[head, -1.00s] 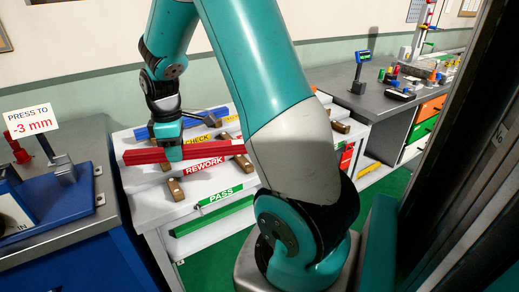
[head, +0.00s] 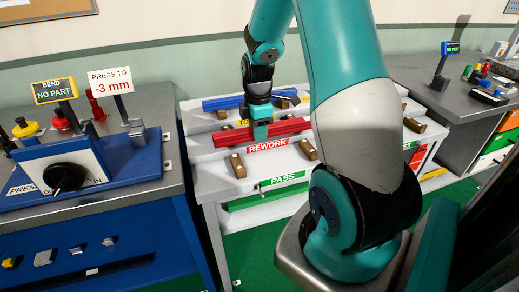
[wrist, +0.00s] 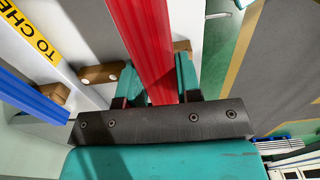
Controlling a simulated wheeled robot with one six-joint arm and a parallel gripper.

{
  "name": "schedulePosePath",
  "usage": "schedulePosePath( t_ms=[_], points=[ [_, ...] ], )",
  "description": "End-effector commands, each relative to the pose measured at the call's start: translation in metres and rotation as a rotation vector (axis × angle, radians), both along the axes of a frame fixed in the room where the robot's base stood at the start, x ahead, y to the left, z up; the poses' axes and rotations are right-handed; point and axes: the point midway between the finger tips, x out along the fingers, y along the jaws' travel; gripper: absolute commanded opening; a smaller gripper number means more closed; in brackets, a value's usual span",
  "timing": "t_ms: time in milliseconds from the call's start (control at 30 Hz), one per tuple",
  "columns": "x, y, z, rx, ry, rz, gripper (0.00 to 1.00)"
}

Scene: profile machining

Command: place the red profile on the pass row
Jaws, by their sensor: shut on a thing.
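The red profile (head: 290,127) is a long ribbed bar, roughly level above the rack (head: 205,173) by the REWORK label (head: 267,146). My gripper (head: 261,133) is shut on it from above, near its middle. In the wrist view the red profile (wrist: 146,40) runs away between the two teal fingers of my gripper (wrist: 158,88). The row with the green PASS label (head: 285,179) is the front, lowest step of the rack. Two brown support blocks (head: 238,165) (head: 307,149) stand behind that label, with nothing lying across them. My arm hides the rack's middle right.
A blue profile (head: 224,103) lies on the back row. The TO CHECK label (wrist: 36,37) is partly covered. A blue press bench (head: 95,185) with a NO PART display (head: 53,91) stands left. A grey workbench (head: 450,100) stands right. Green floor lies in front.

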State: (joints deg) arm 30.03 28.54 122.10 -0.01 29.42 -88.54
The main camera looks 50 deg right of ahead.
Motion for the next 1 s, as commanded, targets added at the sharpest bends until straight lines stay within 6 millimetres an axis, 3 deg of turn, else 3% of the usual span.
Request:
schedulePosePath(
  t_ms=[100, 500, 967, 1000],
  points=[
    [0.0, 0.0, -0.025, 0.002, 0.003, 0.0, 0.0],
    [0.0, 0.0, -0.071, 0.002, 0.003, 0.0, 0.0],
    [0.001, 0.0, -0.083, -0.001, -0.002, 0.0, 0.0],
    [0.0, 0.0, -0.082, -0.001, -0.002, 0.0, 0.41]
  ],
)
